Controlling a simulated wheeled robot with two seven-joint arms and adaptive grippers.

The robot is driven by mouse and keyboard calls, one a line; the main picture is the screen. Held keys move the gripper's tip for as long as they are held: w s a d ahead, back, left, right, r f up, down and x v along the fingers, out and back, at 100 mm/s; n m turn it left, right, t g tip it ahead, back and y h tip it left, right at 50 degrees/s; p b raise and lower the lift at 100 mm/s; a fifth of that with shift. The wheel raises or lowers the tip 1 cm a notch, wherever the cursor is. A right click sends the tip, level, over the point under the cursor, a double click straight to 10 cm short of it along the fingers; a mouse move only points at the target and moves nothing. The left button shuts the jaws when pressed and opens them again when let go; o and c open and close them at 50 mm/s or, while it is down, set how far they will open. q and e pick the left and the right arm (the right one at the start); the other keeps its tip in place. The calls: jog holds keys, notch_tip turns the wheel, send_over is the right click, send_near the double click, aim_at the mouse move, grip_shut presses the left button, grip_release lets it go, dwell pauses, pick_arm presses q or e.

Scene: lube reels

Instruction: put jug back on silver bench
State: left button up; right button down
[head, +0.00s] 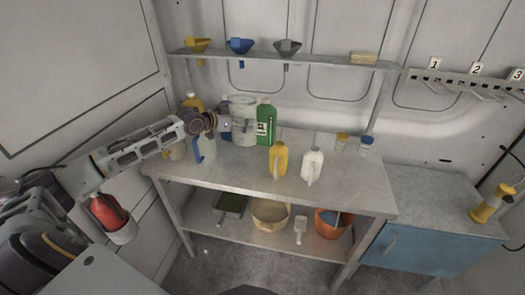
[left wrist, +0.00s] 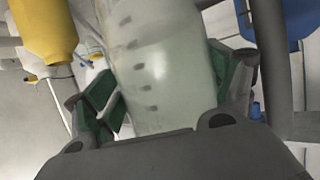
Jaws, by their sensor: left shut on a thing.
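A translucent jug with a blue handle (head: 208,153) is at the left end of the silver bench (head: 337,192), upright or nearly so. My left gripper (head: 203,124) is at its upper part. In the left wrist view the pale jug body with dark graduation marks (left wrist: 155,65) sits between the green-padded fingers, so the gripper is shut on it. I cannot tell whether the jug's base touches the bench top. My right gripper is not in view.
A large clear container (head: 243,120), a green bottle (head: 266,124), a yellow jug (head: 278,160) and a white jug (head: 312,164) stand on the bench. Funnels line the shelf (head: 310,60) above. The bench's front right is clear. A blue cabinet (head: 413,246) adjoins it.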

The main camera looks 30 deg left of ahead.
aim_at(238, 142)
pick_arm(q)
notch_tip(238, 142, down, 3)
jog(key=shift+f, duration=0.9)
jog(key=shift+f, duration=0.1)
notch_tip(238, 142, down, 4)
jog(key=shift+f+p, duration=0.15)
jog(key=shift+p, duration=0.3)
jog(key=shift+f, duration=0.25)
jog(key=shift+f, duration=0.1)
jog(key=o, duration=1.3)
jog(key=shift+f, duration=0.1)
jog(key=shift+o, duration=0.2)
